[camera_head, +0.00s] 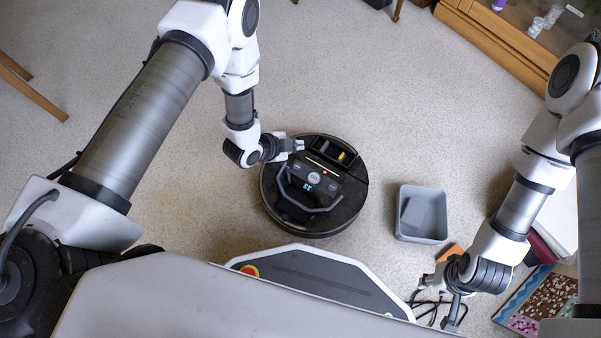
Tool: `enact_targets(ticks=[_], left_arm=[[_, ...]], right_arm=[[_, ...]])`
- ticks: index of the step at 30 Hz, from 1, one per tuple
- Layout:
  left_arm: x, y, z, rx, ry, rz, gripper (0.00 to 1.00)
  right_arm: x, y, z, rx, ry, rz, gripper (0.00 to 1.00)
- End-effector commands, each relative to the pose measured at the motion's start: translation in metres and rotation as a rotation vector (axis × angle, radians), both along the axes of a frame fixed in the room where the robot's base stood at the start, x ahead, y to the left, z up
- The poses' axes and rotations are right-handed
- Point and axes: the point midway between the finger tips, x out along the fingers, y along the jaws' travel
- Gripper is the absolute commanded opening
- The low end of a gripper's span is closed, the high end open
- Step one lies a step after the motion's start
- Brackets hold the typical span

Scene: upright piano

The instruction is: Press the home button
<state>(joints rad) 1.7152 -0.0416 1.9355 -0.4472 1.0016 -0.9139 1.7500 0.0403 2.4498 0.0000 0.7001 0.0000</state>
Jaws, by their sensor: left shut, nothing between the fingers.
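A round black robot vacuum (347,208) lies on the floor in the middle of the head view. Its raised top panel has a round light button (314,178), a small lit display (307,187), an orange light and a thin yellow light strip. A home symbol is too small to make out. My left gripper (297,146) is shut and empty, over the vacuum's upper left part, above and left of the round button. Whether it touches the vacuum, I cannot tell. My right gripper (438,304) is open and empty at the lower right, away from the vacuum.
A grey bin (422,215) with a grey block inside stands right of the vacuum. An orange object (450,252) and dark cables lie by my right gripper. A patterned mat (520,300) is at the lower right, a wooden cabinet (500,40) at the upper right. Floor left of the vacuum is clear.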

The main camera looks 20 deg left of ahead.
Motion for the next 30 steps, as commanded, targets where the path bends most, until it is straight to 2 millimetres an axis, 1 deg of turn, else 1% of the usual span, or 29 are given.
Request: enact_targets(ticks=[8,13,17,26,30], left_arm=[[-0.001,0.001,-0.001,0.000,0.004,0.003,0.00],[-0.001,0.001,-0.010,-0.001,0.005,0.004,0.00],[-0.001,0.001,-0.026,-0.001,0.005,0.004,0.00],[-0.001,0.001,-0.072,-0.001,0.005,0.004,0.00],[-0.001,0.001,-0.084,-0.001,0.005,0.005,0.00]], right_arm=[[0.000,0.000,0.000,0.000,0.000,0.000,0.40],[0.000,0.000,-0.009,0.000,0.000,0.000,0.40],[0.001,0.000,-0.024,0.000,-0.001,-0.002,0.40],[0.003,-0.001,-0.069,-0.001,-0.008,-0.011,0.40],[0.004,-0.001,-0.073,-0.002,-0.010,-0.013,0.40]])
